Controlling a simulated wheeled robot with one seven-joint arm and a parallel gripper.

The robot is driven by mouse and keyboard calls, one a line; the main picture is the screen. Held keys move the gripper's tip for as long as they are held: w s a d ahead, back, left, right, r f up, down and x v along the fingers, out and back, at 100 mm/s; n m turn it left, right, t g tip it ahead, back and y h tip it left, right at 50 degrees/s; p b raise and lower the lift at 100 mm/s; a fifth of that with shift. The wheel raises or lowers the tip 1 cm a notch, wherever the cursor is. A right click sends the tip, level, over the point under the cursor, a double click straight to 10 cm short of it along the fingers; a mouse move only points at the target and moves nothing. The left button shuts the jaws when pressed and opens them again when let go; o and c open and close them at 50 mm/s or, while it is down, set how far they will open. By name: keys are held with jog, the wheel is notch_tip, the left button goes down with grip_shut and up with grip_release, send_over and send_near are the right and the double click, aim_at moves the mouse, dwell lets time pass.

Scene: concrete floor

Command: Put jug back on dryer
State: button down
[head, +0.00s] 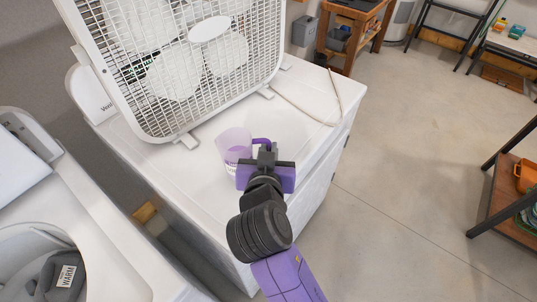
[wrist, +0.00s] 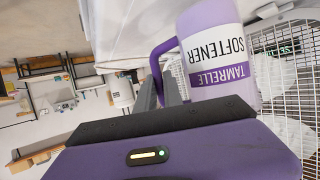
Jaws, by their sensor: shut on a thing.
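The jug (head: 231,146) is pale lilac with a purple handle, and it shows beside the fan over the dryer's top. In the wrist view the jug (wrist: 212,30) carries a label reading "SOFTENER" and "TAMRELLE", upside down in the picture. My gripper (head: 265,152) is shut on the jug's purple handle (wrist: 156,68), with the jug to its left in the head view. The dryer (head: 160,165) is a white box with a flat top. I cannot tell whether the jug's base touches it; my gripper hides part of the jug.
A white box fan (head: 208,28) stands on the dryer behind the jug, with its cord (head: 310,115) lying to the right. A white washer (head: 100,225) with its lid open stands at the left. Bare dryer top lies left of the jug. Concrete floor is open at the right.

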jog(key=shift+f, duration=1.1)
jog(key=shift+f, duration=0.2)
jog(key=c, duration=1.5)
grip_release()
jog(key=shift+r, duration=0.1)
jog(key=shift+s+r, duration=0.1)
jog(key=shift+s, duration=0.05)
jog(key=b+v, duration=0.1)
jog(key=v, duration=1)
jog(key=shift+s+r, duration=0.2)
jog(key=shift+s, duration=0.1)
